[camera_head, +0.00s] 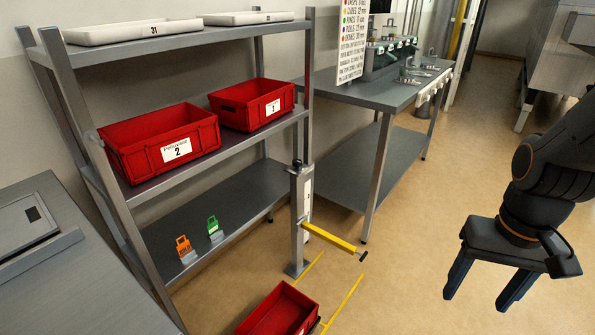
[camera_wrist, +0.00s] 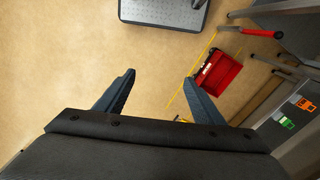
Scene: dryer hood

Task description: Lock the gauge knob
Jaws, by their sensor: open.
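A grey upright gauge post (camera_head: 300,220) stands on the floor at the right end of the shelf rack in the head view. A yellow bar (camera_head: 330,238) sticks out from it to the right. A small black knob (camera_head: 297,163) sits on top of the post, and another dark knob-like piece (camera_head: 363,256) is at the bar's end. I cannot tell which is the gauge knob, or whether it is locked. My gripper (camera_head: 474,300) is open and empty, pointing down, well to the right of the post. Its spread fingers also show in the wrist view (camera_wrist: 160,78).
A red bin (camera_head: 282,312) stands on the floor by yellow lines below the bar; it also shows in the wrist view (camera_wrist: 216,73). The rack holds red bins (camera_head: 160,140), orange (camera_head: 184,246) and green tags (camera_head: 213,226). A workbench (camera_head: 385,92) stands behind. Floor between post and gripper is clear.

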